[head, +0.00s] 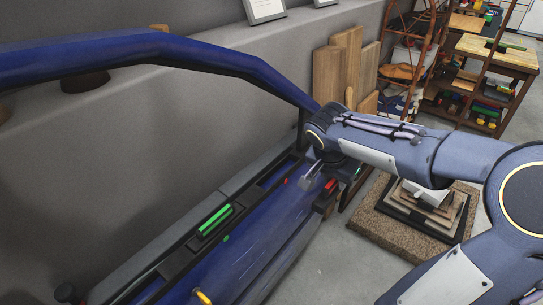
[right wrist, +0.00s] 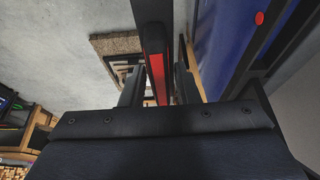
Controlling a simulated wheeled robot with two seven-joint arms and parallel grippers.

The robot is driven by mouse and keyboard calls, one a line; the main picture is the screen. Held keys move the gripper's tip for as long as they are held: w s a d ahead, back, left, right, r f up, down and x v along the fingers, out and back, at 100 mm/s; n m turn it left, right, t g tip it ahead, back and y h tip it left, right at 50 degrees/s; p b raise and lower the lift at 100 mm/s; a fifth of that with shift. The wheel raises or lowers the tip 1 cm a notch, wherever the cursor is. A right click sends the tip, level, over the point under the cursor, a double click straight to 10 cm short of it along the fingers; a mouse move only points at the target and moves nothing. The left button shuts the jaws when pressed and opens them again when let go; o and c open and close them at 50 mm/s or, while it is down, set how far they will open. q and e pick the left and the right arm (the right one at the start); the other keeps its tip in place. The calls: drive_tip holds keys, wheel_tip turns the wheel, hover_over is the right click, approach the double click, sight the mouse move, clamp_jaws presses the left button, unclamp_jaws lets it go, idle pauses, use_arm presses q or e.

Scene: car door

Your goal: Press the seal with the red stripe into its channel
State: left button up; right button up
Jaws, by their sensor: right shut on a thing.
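The seal with the red stripe (head: 329,187) is a dark bar held at the right end of the blue car door (head: 262,238). My right gripper (head: 338,176) is shut on it, partly hidden by its own wrist. In the right wrist view the red-striped seal (right wrist: 157,75) stands between the two fingers of the right gripper (right wrist: 158,88). It appears apart from the door (right wrist: 228,40), which lies to the right there. A red dot (head: 286,181) marks the door beside the dark channel (head: 268,184). My left gripper is not in view.
A green-striped seal (head: 215,220) sits on the dark top ledge of the door, near a green dot (head: 226,238). The blue window frame (head: 180,48) arches above. A brown mat (head: 378,232) with a stacked block lies on the floor at right. Shelves and a workbench (head: 498,52) stand behind.

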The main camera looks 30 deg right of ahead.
drive_tip(key=w+a, duration=0.2)
drive_tip(key=w, duration=0.3)
drive_tip(key=w+a, duration=0.2)
drive_tip(key=w, duration=0.3)
drive_tip(key=w+a, duration=0.2)
drive_tip(key=w, duration=0.3)
drive_tip(key=shift+w+a+p, duration=0.15)
drive_tip(key=shift+a+p, duration=0.25)
drive_tip(key=shift+f+b, duration=0.35)
drive_tip(key=shift+f, duration=1.45)
